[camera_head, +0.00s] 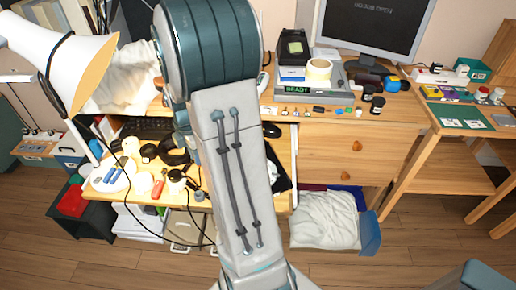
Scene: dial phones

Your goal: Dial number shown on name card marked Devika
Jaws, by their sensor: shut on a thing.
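No dial phone or name card marked Devika can be clearly made out in the head view. My arm stands in the middle of the picture and hides part of the desk behind it. My gripper is hidden, and what it holds cannot be seen. A green sign reading READY (297,88) sits on the desk to the right of my arm. Two small pale cards lie on a green mat (459,109) on the right-hand table, and their writing is too small to read.
The wooden desk (345,131) holds a monitor (375,22), a roll of tape (318,70) and several small items. A white lamp (50,55) and a cluttered pulled-out shelf (146,200) are at left. A filled white bag (325,222) stands under the desk.

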